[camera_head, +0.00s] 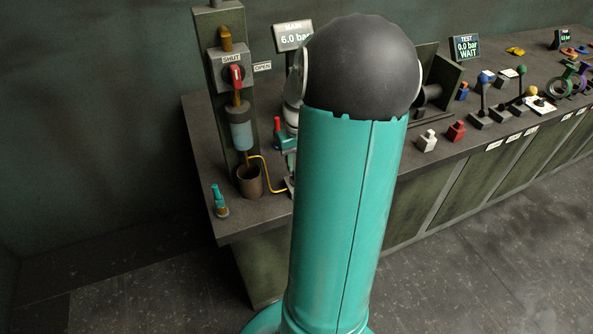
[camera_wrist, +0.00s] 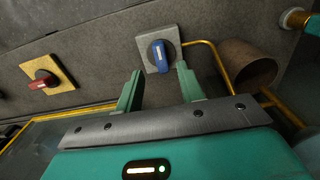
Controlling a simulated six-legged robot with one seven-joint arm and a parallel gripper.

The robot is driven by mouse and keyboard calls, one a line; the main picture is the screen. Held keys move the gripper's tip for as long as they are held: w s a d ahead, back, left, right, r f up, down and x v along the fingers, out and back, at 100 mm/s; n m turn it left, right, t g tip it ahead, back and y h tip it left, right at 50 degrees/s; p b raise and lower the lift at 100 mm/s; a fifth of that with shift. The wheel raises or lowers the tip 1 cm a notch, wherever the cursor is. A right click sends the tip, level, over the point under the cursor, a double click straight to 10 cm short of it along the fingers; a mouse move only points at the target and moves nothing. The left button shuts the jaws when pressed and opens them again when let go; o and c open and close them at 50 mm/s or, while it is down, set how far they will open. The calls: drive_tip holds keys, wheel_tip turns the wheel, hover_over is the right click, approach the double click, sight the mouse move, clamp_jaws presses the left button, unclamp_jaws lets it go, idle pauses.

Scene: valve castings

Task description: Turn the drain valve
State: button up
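In the wrist view, a blue-handled valve (camera_wrist: 160,52) sits on a pale square plate, beside a yellow pipe and a brown cup (camera_wrist: 247,66). No label shows there, so I cannot tell for sure that it is the drain valve. My gripper (camera_wrist: 160,75) is open, its two teal fingers apart. The blue handle shows just beyond the gap between the fingertips, with no clear contact. A red-handled valve (camera_wrist: 43,82) on a tan plate is further left. In the head view, my arm hides the gripper and the blue handle.
In the head view, a post carries a red lever (camera_head: 236,77) upright under a SHUT label, with OPEN at its right. The brown cup (camera_head: 250,181) stands below. A MAIN display (camera_head: 293,36) reads 6.0 bar. White (camera_head: 428,142) and red (camera_head: 457,131) blocks stand on the bench at right.

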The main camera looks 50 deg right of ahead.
drive_tip(key=shift+f, duration=2.2)
drive_tip(key=shift+w, duration=0.1)
clamp_jaws()
